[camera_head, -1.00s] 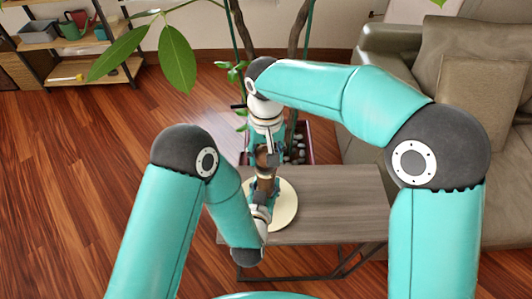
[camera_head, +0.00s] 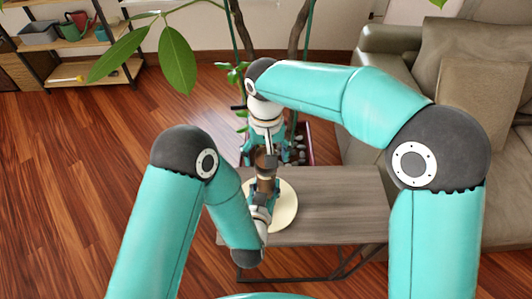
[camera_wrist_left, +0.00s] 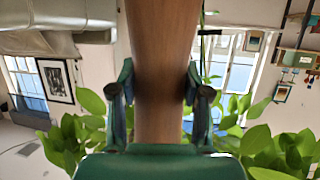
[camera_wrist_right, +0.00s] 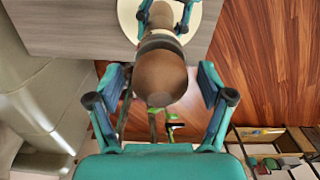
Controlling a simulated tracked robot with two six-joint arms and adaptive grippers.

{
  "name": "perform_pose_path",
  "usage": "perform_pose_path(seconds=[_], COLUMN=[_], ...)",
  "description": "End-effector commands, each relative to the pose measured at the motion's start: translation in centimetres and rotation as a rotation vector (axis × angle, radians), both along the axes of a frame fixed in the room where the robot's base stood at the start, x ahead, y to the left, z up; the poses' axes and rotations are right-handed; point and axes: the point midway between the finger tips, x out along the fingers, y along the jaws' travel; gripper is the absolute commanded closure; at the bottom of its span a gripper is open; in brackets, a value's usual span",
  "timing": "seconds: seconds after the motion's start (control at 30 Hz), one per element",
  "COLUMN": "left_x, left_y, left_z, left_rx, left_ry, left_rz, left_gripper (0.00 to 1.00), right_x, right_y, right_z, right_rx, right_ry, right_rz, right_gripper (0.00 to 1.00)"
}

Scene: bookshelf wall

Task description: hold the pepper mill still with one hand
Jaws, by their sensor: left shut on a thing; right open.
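The brown wooden pepper mill (camera_head: 265,185) stands over a round cream board on the low table. My left gripper (camera_wrist_left: 160,95) is shut on the mill's body, one finger on each side. It also shows at the top of the right wrist view (camera_wrist_right: 163,18). My right gripper (camera_wrist_right: 160,92) is open above the mill, its fingers spread apart with gaps either side of the rounded mill top (camera_wrist_right: 160,75). In the head view my right gripper (camera_head: 266,148) hangs over the mill. The mill's lower part is partly hidden by my left gripper.
The cream board (camera_head: 286,208) rests on the grey wooden table (camera_head: 340,200), whose right part is bare. A potted plant (camera_head: 298,145) stands behind the table. A sofa (camera_head: 400,60) is at the right and a shelf (camera_head: 70,45) at the back left.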

Motion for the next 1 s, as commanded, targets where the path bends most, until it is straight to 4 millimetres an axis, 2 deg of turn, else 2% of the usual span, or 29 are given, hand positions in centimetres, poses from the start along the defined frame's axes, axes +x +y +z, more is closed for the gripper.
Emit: perform_pose_path(seconds=[0.13, 0.27, 0.7, 0.83, 1.0], left_x=[-0.2, -0.2, -0.2, -0.2, -0.2], left_y=[0.1, 0.1, 0.1, 0.1, 0.1], left_z=[-0.4, -0.4, -0.4, -0.4, -0.4], left_rx=[0.004, 0.004, 0.004, 0.004, 0.004], left_ry=[0.011, 0.011, 0.011, 0.011, 0.012], left_rz=[-0.001, -0.001, -0.001, -0.001, -0.001], left_gripper=[1.00, 1.00, 1.00, 1.00, 1.00], right_x=[0.0, 0.1, 0.0, 0.0, -0.1], right_y=[0.0, 0.1, 0.1, 0.0, 0.0], right_z=[0.5, 2.0, 10.1, 11.4, 11.9], right_rx=[0.001, 0.002, 0.002, 0.001, 0.000], right_ry=[-0.002, -0.004, -0.003, -0.002, 0.000], right_rz=[0.000, 0.001, 0.000, 0.000, 0.000], right_gripper=[0.20, 0.20, 0.20, 0.20, 0.20])
